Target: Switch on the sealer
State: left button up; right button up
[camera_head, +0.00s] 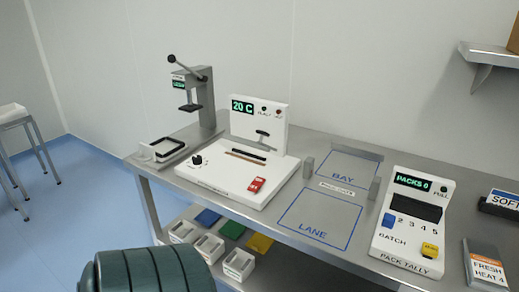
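The sealer (220,182) is a white machine on the steel bench, left of the middle. Its upright back panel (272,131) has a green display reading 20 C and two small round lamps or buttons. A red switch (256,185) sits at the front right of its base, and a black knob (197,160) at the left. A dark bar with a handle (262,135) is at the sealing strip. I cannot tell the switch's position. A dark green ribbed part of my arm fills the bottom left corner; neither gripper shows.
A lever press (192,90) and a small tray (162,150) stand left of the sealer. Marked BAY and LANE areas (320,218) lie empty on the right. A pack tally box (413,222) and a label stand (484,265) are farther right. Bins (240,264) sit below.

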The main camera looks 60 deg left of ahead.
aim_at(257, 183)
jog(key=u, duration=1.9)
